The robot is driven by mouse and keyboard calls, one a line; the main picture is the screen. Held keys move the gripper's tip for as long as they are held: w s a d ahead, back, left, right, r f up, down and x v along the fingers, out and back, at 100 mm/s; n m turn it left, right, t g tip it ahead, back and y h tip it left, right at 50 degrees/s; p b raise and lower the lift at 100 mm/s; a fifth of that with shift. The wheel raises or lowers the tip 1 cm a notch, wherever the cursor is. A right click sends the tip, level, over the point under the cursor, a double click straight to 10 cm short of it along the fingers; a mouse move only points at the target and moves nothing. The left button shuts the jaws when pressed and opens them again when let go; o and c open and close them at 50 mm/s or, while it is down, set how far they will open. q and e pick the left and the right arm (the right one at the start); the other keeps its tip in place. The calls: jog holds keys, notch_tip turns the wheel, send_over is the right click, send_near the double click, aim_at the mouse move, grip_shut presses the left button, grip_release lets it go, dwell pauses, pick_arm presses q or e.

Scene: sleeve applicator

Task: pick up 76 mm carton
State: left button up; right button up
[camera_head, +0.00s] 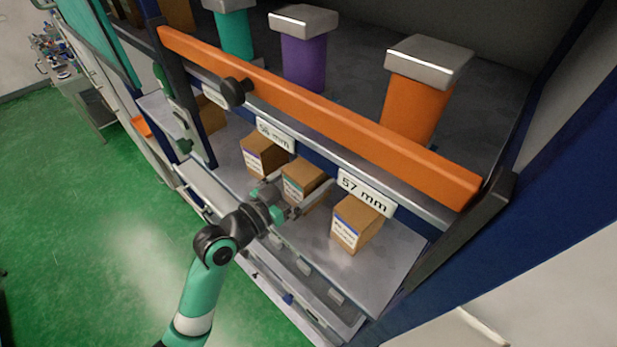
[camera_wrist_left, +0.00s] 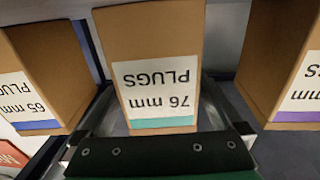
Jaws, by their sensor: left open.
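The 76 mm carton (camera_head: 303,179) is a brown box in the middle of a row of cartons on the metal shelf. In the left wrist view the carton (camera_wrist_left: 152,50) stands centred, its label reading "76 mm PLUGS" upside down, with a teal stripe. My left gripper (camera_head: 297,196) is open at the carton, one finger on each side of it. In the left wrist view the gripper (camera_wrist_left: 158,105) shows its fingers running beside the carton. Whether they touch it I cannot tell. My right gripper is not in view.
A "65 mm" carton (camera_wrist_left: 35,75) with a blue stripe and a purple-striped carton (camera_wrist_left: 283,65) stand close on either side. An orange bar (camera_head: 310,112) crosses above the shelf (camera_head: 385,265). Capped coloured containers, such as the purple one (camera_head: 303,60), stand behind the bar.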

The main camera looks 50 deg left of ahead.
pick_arm(q)
jog(key=shift+w, duration=0.2)
jog(key=c, duration=1.5)
